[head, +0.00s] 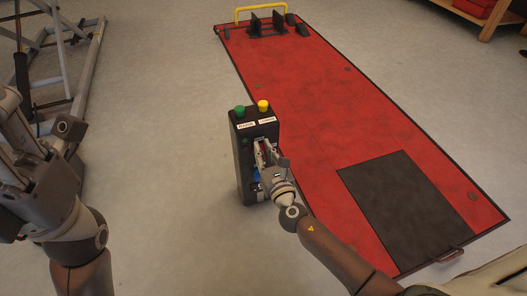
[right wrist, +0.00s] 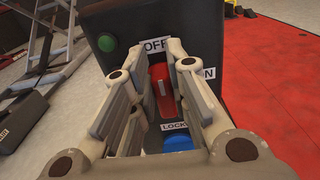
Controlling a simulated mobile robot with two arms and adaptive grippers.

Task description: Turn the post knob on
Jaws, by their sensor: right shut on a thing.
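The dark control post (head: 243,165) stands on the floor left of the red lift. The red post knob (right wrist: 160,86) is on its face, between an OFF label (right wrist: 155,46) above and an ON label (right wrist: 208,73) at right. The pale mark on the knob points roughly up, toward OFF. My right gripper (head: 263,152) is at the post face; in the right wrist view its fingers (right wrist: 160,80) are closed on both sides of the red knob. Part of the knob is hidden by them. My left gripper (head: 40,140) is at the left edge, away from the post; its fingertips are unclear.
A green button (head: 239,111) and a yellow button (head: 263,105) sit on the post's top. A blue part (right wrist: 178,144) lies below the knob by a LOCK label. The red lift platform (head: 310,110) lies to the right. A grey metal frame (head: 75,75) stands far left.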

